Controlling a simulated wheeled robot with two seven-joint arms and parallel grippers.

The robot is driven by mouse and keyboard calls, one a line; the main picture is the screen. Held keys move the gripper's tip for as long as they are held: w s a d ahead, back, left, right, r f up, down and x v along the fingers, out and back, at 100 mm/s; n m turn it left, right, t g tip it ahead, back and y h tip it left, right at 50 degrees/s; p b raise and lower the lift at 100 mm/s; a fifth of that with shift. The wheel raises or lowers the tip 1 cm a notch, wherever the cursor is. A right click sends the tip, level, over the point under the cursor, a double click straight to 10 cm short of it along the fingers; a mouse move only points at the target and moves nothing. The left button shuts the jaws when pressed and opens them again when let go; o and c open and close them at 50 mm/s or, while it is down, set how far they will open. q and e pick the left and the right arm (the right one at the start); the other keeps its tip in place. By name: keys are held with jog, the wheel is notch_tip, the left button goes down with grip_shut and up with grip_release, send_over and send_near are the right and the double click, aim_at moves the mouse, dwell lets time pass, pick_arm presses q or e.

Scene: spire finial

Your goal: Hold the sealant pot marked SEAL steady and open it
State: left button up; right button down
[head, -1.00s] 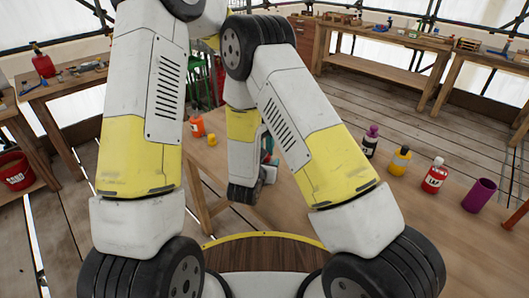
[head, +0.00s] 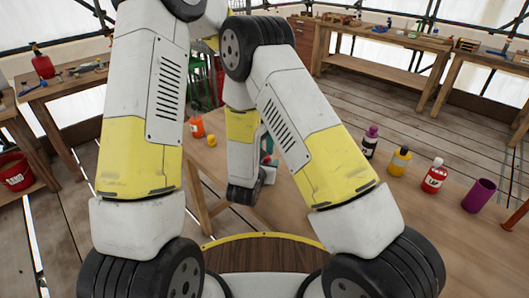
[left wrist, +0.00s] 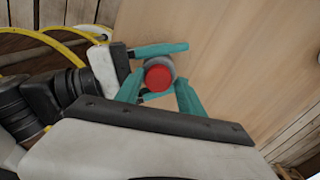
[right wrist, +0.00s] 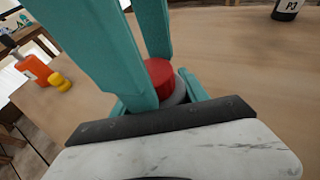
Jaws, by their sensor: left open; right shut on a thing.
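The pot is a grey body with a red lid (left wrist: 158,78) and stands on the wooden table; the lid also shows in the right wrist view (right wrist: 158,76). No SEAL mark can be read. My right gripper (left wrist: 157,73) is shut on the grey body, one teal finger on each side. My left gripper (right wrist: 150,85) comes down from above. Its teal fingers are open, one on each side of the red lid; whether they touch it I cannot tell. In the head view my arms hide most of the pot and both grippers.
An orange bottle (head: 197,127) and a small yellow object (head: 212,140) stand on the left. A purple-capped bottle (head: 370,142), a yellow bottle (head: 399,161), a red bottle (head: 434,177) and a purple cup (head: 479,195) stand on the right. The tabletop around the pot is clear.

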pick_arm(q)
notch_tip(320, 180, up, 4)
jog(key=shift+r, duration=0.25)
jog(key=c, duration=0.3)
jog(key=shift+s+m, duration=0.15)
jog(key=shift+m, duration=0.45)
jog(key=r+m, duration=0.1)
jog(key=m, duration=0.1)
jog(key=shift+s+m, duration=0.1)
jog(key=shift+m, duration=0.2)
jog(key=r+m, duration=0.2)
jog(key=shift+w+m, duration=0.2)
jog(key=shift+m, duration=0.2)
jog(key=shift+f, duration=3.9)
